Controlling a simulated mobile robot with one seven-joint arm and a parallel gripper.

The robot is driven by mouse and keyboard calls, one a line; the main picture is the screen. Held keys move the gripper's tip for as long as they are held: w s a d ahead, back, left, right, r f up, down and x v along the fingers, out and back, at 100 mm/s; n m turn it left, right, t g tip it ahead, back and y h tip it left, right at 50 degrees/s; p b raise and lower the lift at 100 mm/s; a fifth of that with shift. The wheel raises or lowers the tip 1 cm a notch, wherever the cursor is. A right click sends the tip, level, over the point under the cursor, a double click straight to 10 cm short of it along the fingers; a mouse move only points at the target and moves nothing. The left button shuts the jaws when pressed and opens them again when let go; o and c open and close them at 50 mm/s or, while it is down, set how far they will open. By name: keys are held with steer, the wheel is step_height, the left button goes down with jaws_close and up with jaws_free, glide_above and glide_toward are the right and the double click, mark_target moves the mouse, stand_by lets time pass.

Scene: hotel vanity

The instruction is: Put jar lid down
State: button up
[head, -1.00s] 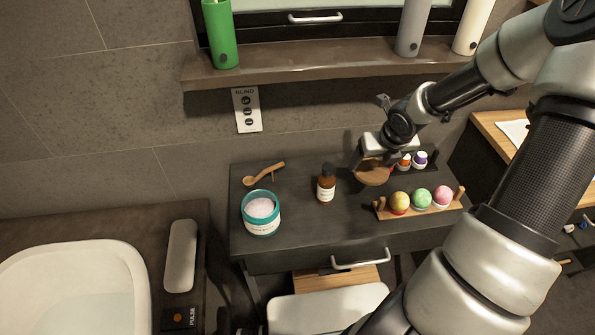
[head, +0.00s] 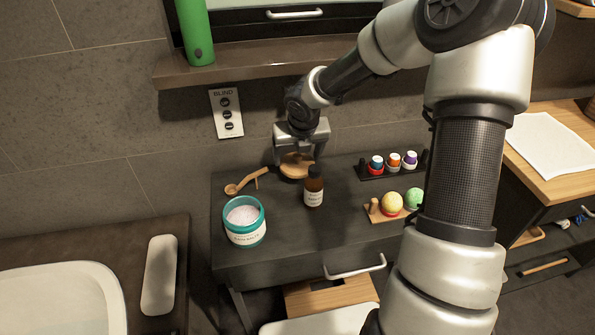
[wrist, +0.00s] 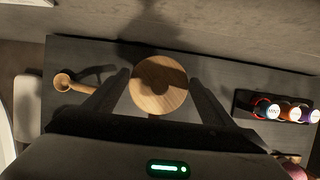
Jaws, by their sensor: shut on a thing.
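The jar lid is a round wooden disc (head: 297,168), held by my gripper (head: 294,160) low over the back of the dark vanity top (head: 270,236), behind the brown bottle. In the wrist view the lid (wrist: 159,84) sits between the two fingers, which are shut on it. I cannot tell whether it touches the surface. The open teal jar (head: 245,222) with pale salts stands to the front left on the vanity.
A brown bottle (head: 314,187) stands just in front of the lid. A wooden scoop (head: 246,181) lies to its left. Small bottles in a rack (head: 393,163) and bath bombs on a wooden tray (head: 380,217) are to the right. The wall is close behind.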

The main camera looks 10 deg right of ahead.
mark_target(298, 164)
steer(key=shift+f+b, duration=1.15)
steer(key=shift+f, duration=1.1)
steer(key=shift+f, duration=0.15)
steer(key=o, duration=0.9)
steer(key=shift+r, duration=0.45)
steer(key=p+v, duration=0.3)
steer(key=v, duration=0.4)
steer(key=shift+s+p, duration=0.1)
steer(key=shift+p, duration=0.3)
